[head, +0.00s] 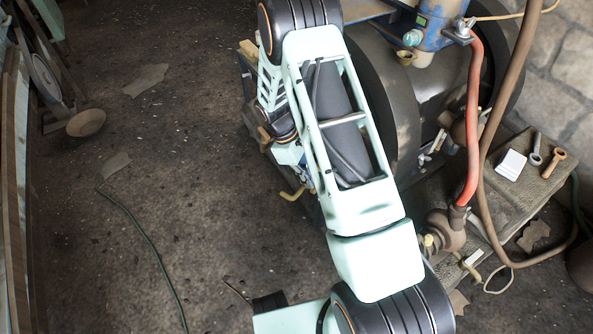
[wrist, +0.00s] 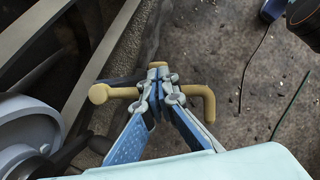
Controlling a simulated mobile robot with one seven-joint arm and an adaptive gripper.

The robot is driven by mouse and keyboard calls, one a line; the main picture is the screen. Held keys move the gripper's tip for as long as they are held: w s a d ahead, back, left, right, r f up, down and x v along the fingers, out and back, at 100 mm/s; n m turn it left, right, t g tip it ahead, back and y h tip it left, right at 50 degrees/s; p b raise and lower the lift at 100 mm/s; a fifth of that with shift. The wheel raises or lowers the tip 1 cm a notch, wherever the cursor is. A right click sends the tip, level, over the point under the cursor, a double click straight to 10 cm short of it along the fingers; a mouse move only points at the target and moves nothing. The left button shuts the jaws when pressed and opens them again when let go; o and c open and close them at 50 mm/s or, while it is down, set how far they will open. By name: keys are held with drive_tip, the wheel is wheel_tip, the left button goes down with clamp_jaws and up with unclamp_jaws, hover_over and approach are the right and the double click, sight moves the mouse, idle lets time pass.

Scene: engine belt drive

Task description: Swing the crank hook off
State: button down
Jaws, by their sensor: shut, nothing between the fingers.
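The crank hook is a tan bar with a round knob at its left end and a downward bend at its right end (wrist: 208,103), in the wrist view. A short tan stub stands at its middle. My gripper (wrist: 160,84) is over the middle of the bar, its fingers drawn together and hiding that part. It is shut with nothing held between the fingers; whether it touches the bar I cannot tell. In the head view, the bent tan end (head: 292,194) shows beside my arm, which hides the gripper and most of the hook.
A large dark drum (head: 420,100) of the engine stands right of my arm. A red hose (head: 474,120) and a brown hose run down beyond it. A bench at right (head: 545,190) holds bolts and a white block.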

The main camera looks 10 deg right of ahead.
drive_tip(key=shift+s+d+n+t+p, duration=0.45)
drive_tip(key=shift+d+n, duration=0.35)
drive_tip(key=shift+n, duration=0.4)
idle(1.0)
drive_tip(key=shift+a, duration=0.1)
idle(0.4)
